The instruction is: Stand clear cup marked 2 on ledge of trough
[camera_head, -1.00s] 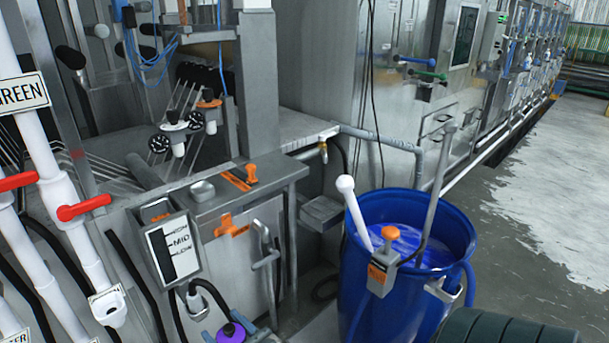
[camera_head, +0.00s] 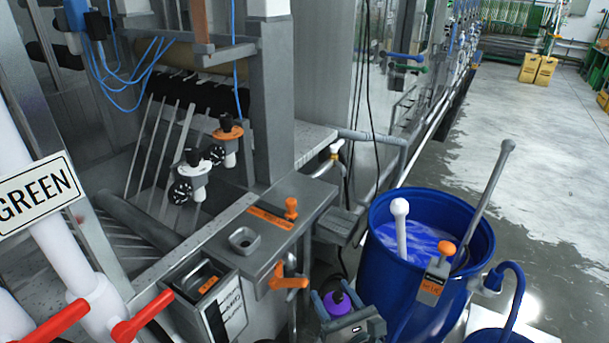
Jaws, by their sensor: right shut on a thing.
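My right gripper (camera_head: 339,302) is low in the middle of the head view, in front of the trough. Its bluish fingers are shut on a purple thing (camera_head: 338,308) with a dark narrow top. I cannot tell whether this is the cup, and no number 2 is readable. The grey metal trough ledge (camera_head: 272,234) lies up and left of the gripper, apart from it. My left gripper is not in view.
The ledge carries a square hollow fitting (camera_head: 243,239) and an orange knob (camera_head: 291,206). An orange handle (camera_head: 289,282) juts from the trough front near my right gripper. A blue barrel (camera_head: 398,271) of blue liquid stands right. Red valve handles (camera_head: 143,316) are lower left.

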